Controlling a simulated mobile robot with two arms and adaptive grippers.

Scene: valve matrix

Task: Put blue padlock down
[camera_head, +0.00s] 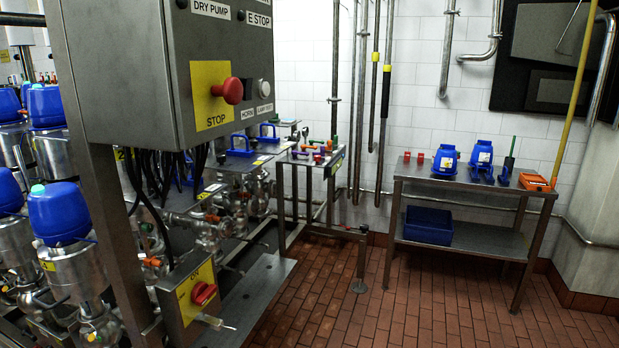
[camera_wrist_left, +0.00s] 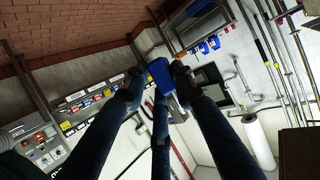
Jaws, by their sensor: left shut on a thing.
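The blue padlock (camera_wrist_left: 160,76) is in the middle of the left wrist view, with its silver shackle (camera_wrist_left: 177,108) showing beside the blue body. My left gripper (camera_wrist_left: 158,80) is shut on it, with its dark fingers around the blue body. Part of the padlock is hidden behind the fingers. The padlock seems to be held in the air, apart from any surface. Neither gripper shows in the head view, and my right gripper is in no view.
A steel table (camera_head: 471,183) against the tiled wall bears blue containers (camera_head: 446,160), red items and an orange tray (camera_head: 535,181). A blue crate (camera_head: 428,227) sits on its lower shelf. A control box (camera_head: 175,70) stands close at left. The brick floor (camera_head: 365,310) is mostly clear.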

